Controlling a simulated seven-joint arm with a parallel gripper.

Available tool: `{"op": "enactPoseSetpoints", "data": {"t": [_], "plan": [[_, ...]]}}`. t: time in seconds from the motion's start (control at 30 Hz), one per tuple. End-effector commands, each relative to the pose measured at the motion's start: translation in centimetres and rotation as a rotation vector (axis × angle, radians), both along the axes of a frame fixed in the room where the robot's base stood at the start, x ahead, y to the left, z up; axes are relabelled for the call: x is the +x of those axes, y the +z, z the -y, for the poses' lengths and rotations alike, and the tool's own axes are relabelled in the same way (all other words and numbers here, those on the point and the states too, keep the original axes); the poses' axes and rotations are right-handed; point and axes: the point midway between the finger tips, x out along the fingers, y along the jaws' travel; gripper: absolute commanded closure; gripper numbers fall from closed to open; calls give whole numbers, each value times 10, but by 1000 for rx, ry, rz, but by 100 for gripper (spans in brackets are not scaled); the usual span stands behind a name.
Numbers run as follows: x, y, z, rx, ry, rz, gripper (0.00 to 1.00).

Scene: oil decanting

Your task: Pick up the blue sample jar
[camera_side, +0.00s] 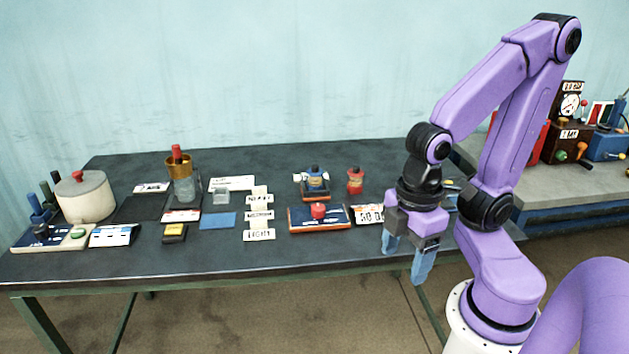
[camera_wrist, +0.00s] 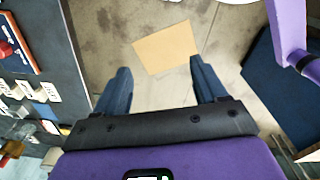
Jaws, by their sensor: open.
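My gripper (camera_side: 406,262) is open and empty, fingers pointing down, near the table's front right edge, to the right of and nearer than the jars. I cannot make out the blue jar in that view.
The dark table (camera_side: 290,253) holds a red-knobbed board (camera_side: 318,224), white label cards (camera_side: 259,235), a brass-topped glass vessel (camera_side: 180,172) and a cream pot (camera_side: 85,197). A side bench (camera_side: 600,178) stands right. A tan sheet (camera_wrist: 165,48) lies on the floor.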

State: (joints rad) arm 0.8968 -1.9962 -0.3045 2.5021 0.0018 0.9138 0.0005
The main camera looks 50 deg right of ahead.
Motion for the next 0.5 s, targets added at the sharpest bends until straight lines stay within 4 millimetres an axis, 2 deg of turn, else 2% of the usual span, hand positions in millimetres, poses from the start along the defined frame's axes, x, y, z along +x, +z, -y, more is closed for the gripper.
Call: {"op": "enactPoseSetpoints", "data": {"t": [0.03,0.07,0.1,0.37,0.5], "plan": [[0,0,0,0,0,0,29],[0,0,0,0,0,0,19],[0,0,0,0,0,0,14],[1,0,0,-2,0,1,14],[18,-4,5,-59,14,32,14]]}}
